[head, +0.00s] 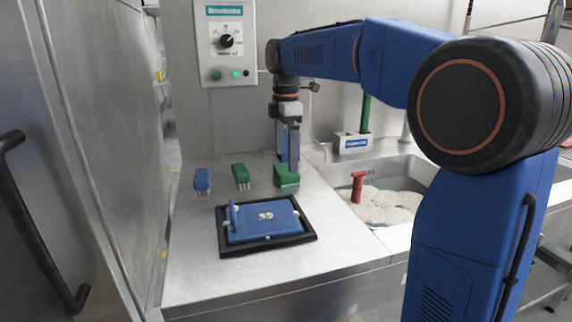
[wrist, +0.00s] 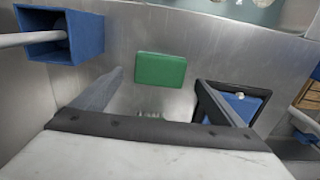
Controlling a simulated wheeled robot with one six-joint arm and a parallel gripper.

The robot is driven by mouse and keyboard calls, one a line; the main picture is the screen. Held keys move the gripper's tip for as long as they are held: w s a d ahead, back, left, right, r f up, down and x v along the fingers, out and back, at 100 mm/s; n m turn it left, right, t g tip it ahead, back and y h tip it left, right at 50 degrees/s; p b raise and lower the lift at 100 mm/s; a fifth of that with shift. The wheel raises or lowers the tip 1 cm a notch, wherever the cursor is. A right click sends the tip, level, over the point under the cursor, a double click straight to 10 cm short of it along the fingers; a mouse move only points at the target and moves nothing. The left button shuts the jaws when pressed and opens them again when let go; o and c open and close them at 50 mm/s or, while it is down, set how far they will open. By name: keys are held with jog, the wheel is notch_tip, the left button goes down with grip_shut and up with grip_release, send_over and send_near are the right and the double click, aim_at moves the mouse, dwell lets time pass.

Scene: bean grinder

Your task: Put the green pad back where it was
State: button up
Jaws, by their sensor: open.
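In the head view, a green block (head: 287,176), the likely green pad, rests on the steel counter below and beside my gripper (head: 292,165). My gripper points down and is close over the block's back side; I cannot tell whether they touch. In the wrist view, the green block (wrist: 160,70) shows between and beyond the spread fingers of my gripper (wrist: 160,90), with nothing held. A second green piece (head: 241,174) with pale prongs lies to its left. I cannot tell for certain which is the pad.
A blue pronged piece (head: 202,180) lies farther left. A blue block in a black tray (head: 268,249) sits in front. At right is a sink (head: 385,205) with pale granules and a red-handled tool (head: 357,187). A control box (head: 226,42) hangs on the wall. The counter's front left is clear.

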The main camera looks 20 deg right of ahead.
aim_at(286, 170)
notch_tip(286, 170, up, 7)
jog(key=shift+r, duration=0.2)
dwell(0.4)
